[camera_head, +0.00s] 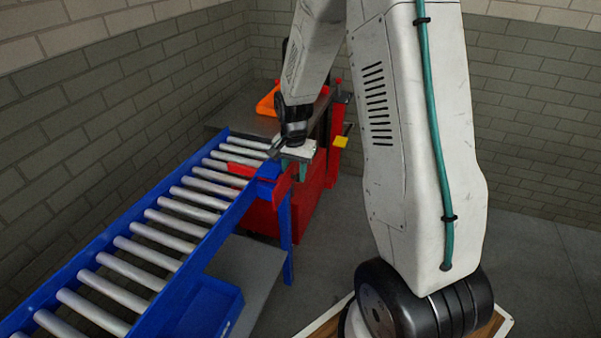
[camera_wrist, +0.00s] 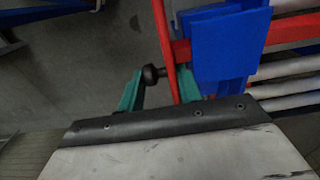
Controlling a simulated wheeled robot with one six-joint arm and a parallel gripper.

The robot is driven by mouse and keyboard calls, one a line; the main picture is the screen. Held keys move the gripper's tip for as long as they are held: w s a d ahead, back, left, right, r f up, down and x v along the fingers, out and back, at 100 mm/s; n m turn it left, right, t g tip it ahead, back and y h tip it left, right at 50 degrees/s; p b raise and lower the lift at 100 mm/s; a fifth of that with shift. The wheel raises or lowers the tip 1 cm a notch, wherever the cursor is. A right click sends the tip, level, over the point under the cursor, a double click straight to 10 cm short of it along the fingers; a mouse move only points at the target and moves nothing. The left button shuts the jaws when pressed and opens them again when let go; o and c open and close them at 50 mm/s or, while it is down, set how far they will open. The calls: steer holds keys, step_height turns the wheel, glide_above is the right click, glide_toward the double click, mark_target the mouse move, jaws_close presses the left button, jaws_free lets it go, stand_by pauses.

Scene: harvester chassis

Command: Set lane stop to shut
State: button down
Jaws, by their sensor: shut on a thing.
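The lane stop (camera_head: 241,170) is a red part at the far end of the blue roller lane (camera_head: 188,252). Its red bar reaches over the rollers, and a red lever (camera_wrist: 162,35) stands at the lane's right side. The lever has a black knob (camera_wrist: 150,72). My gripper (camera_head: 300,168) is at the lane's right edge by this lever. In the wrist view its teal fingers (camera_wrist: 160,76) are on either side of the knob and lever, shut on them. My wrist hides part of the grip in the head view.
A blue bracket (camera_wrist: 230,45) sits beside the lever. A blue bin (camera_head: 205,308) is on the shelf under the lane. Open floor lies to the right.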

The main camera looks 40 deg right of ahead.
steer(key=c, duration=1.2)
jaws_free()
steer(key=shift+o, duration=0.2)
steer(key=shift+r, duration=0.1)
step_height(320, 180, up, 8)
steer(key=shift+f, duration=0.15)
